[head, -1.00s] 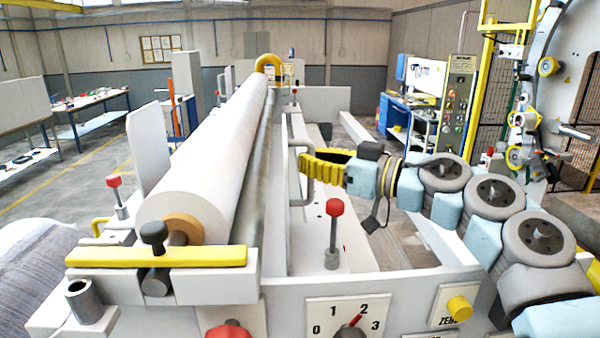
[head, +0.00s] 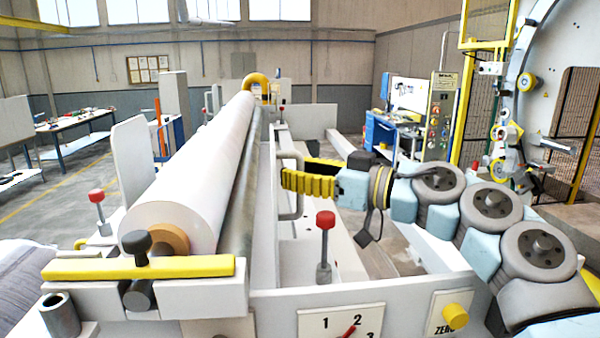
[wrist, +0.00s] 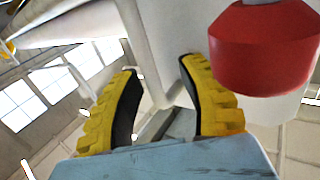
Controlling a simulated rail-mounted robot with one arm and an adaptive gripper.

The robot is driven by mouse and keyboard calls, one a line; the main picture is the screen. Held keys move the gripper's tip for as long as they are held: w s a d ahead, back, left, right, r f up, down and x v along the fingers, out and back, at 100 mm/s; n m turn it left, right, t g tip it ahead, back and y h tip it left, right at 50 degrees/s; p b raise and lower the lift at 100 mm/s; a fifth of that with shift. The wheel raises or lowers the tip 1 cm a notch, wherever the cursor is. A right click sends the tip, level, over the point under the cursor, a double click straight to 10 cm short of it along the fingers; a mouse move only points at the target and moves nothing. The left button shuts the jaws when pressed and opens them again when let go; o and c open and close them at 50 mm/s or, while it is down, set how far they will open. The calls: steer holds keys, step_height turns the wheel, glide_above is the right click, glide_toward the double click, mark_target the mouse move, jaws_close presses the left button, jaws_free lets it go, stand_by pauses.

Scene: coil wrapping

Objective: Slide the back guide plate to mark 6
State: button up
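My gripper (head: 284,178), with yellow ribbed fingers, is at the grey upright handle (head: 297,204) on the right side of the long white roll. In the wrist view its fingers (wrist: 157,70) stand apart, with a clear gap between the tips. Grey structure shows behind the gap. A white upright plate (head: 133,160) stands left of the roll. I cannot tell for certain which part is the back guide plate. No mark 6 is readable.
A red-knobbed lever (head: 325,222) stands close in front of my gripper; a red knob (wrist: 262,50) looms beside the fingers in the wrist view. The white roll (head: 195,170) lies to the left. A numbered dial (head: 345,325) is on the front panel.

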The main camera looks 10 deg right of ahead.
steer(key=v, duration=1.2)
stand_by(0.5)
